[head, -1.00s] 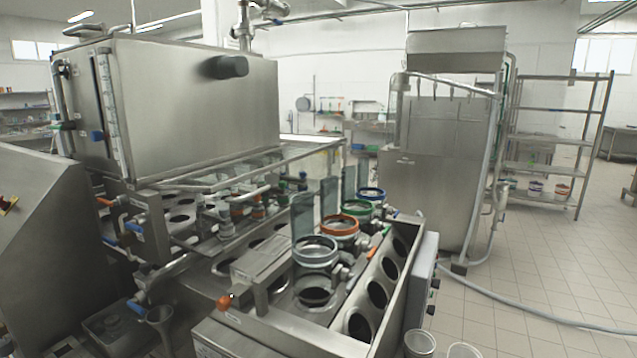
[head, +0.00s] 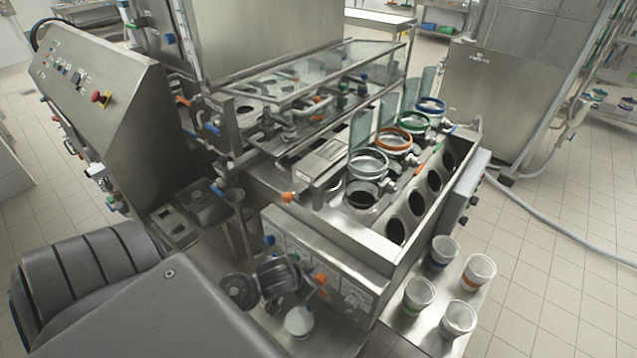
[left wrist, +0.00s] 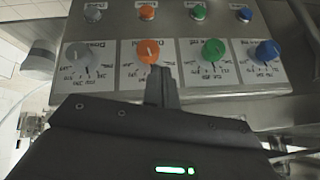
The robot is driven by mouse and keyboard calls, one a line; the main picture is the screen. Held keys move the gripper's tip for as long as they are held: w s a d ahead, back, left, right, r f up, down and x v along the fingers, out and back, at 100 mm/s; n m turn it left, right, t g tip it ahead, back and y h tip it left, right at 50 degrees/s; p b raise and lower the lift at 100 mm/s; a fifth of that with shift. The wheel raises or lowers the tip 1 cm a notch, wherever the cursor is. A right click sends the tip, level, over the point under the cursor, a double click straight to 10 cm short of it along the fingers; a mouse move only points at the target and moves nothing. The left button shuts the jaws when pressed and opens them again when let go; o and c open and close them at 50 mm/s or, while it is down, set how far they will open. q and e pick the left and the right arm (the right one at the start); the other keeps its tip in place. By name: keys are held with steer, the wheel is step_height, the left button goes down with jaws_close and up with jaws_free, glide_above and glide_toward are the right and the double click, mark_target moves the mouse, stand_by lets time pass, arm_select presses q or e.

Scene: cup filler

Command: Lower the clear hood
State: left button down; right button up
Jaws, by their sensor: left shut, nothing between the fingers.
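The clear hood (head: 335,72) is a glass panel in a thin steel frame. In the head view it juts out, nearly level, from the big steel tank, above the row of valves and nozzles. My left arm comes in at the lower left of the head view, well below and nearer than the hood. In the left wrist view my left gripper (left wrist: 160,75) has its fingers together and empty, in front of a panel of dose dials. Its tips overlap the area just by the orange dial (left wrist: 149,51); contact cannot be told. My right gripper is not in view.
Coloured ring holders (head: 392,141) with upright clear flaps stand right of the hood. Several cups (head: 420,292) stand on a shelf at front right. A sloped control console (head: 100,85) with a red button is at left. Tiled floor lies open at right.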

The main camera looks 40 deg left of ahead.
arm_select(q)
steer(key=w+a+r+m+t, duration=0.1)
steer(key=w+a+r+t, duration=0.3)
steer(key=r, duration=1)
steer(key=w+a+r+t+p, duration=0.15)
steer(key=w+a+r, duration=0.4)
steer(key=r, duration=0.85)
steer(key=w+a+r+m+t, duration=0.1)
steer(key=w+a+r+t, duration=0.3)
steer(key=r, duration=1)
steer(key=w+a+f, duration=0.2)
steer(key=w, duration=0.3)
steer(key=w+a+f+g, duration=0.1)
steer(key=w+f, duration=0.2)
steer(key=w, duration=0.2)
steer(key=shift+w+a+f+y, duration=0.25)
steer(key=shift+w+a+y, duration=0.05)
steer(key=shift+w+a, duration=0.05)
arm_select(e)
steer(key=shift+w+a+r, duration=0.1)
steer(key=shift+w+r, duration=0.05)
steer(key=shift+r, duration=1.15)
arm_select(q)
steer(key=shift+d, duration=0.1)
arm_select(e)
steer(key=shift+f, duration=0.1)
